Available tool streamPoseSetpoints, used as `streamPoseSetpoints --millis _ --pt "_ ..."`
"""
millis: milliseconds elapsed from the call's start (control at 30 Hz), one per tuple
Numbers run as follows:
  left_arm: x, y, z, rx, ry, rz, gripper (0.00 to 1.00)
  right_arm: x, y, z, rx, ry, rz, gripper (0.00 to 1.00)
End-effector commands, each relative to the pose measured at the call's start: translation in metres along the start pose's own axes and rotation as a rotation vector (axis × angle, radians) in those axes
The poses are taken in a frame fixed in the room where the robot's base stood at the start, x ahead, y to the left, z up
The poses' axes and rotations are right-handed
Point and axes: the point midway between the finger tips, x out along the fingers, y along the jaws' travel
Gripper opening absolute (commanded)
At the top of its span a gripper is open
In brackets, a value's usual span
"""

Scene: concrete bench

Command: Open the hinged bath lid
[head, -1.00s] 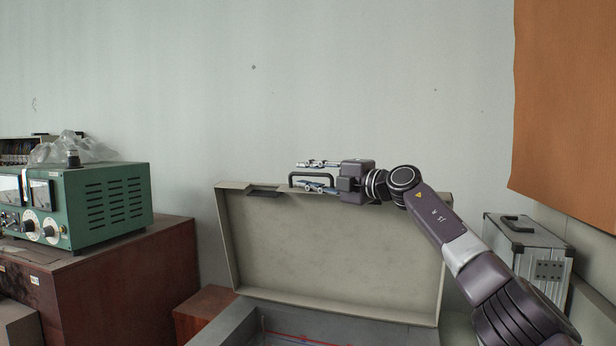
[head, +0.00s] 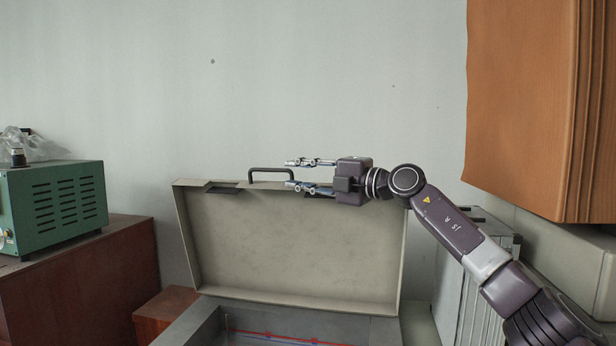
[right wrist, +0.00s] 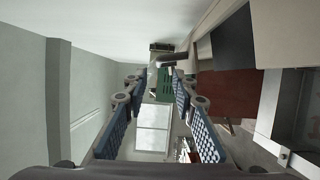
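The bath lid (head: 290,245) is a beige shallow panel standing upright, its inner side facing me. It is raised from the grey bath (head: 190,325), whose front is cut off by the lower edge. A dark handle (head: 270,171) sits on the lid's top edge. My right gripper (head: 291,173) is open, its two fingers spread one above the other. Its fingertips are beside the handle's right end; whether they touch it I cannot tell. The right wrist view shows both fingers (right wrist: 167,75) apart with nothing clearly held. My left gripper is not in view.
A green instrument (head: 55,205) stands on a brown cabinet (head: 85,270) at left. A silver case (head: 465,280) is behind my right arm. An orange-brown wooden panel (head: 520,110) hangs at upper right. The wall space above the lid is free.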

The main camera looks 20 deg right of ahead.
Motion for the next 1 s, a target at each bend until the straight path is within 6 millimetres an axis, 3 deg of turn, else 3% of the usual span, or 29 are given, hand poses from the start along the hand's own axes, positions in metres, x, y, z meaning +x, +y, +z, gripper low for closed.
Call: streamPoseSetpoints --millis 100,300,1000 --pt "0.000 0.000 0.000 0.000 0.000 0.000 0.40 -0.016 0.000 0.001 -0.001 -0.001 0.000 0.25" --pt "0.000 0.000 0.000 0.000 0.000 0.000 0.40 -0.028 0.000 0.000 0.001 0.001 0.000 0.25" --pt "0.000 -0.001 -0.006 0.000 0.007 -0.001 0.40 -0.029 0.000 0.000 0.000 0.001 0.000 0.25"
